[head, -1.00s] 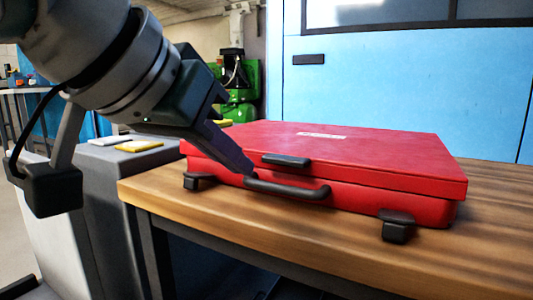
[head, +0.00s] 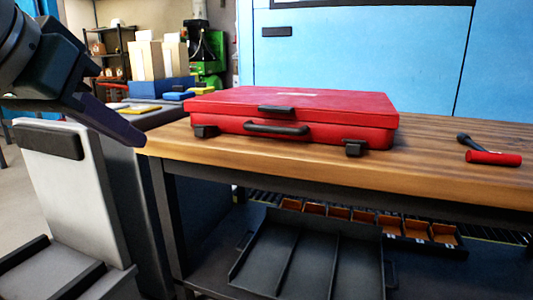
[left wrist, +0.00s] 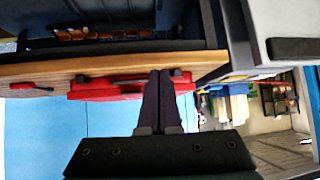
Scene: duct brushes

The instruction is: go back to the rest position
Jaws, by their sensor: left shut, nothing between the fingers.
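My left gripper (head: 128,138) is at the left of the head view, off the left front corner of the wooden table and clear of the case. Its fingers are together and empty. They also show in the left wrist view (left wrist: 160,75), overlapping the case in the picture. The red case (head: 290,109) lies closed and flat on the table (head: 440,170), its black handle (head: 277,128) facing the front edge. My right gripper is not in view.
A red-and-black tool (head: 492,157) lies on the table at the right. A black divided tray (head: 315,255) and small orange bins (head: 365,215) are on the shelf below. A grey cabinet (head: 165,115) stands left of the table. A blue panel (head: 360,55) is behind.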

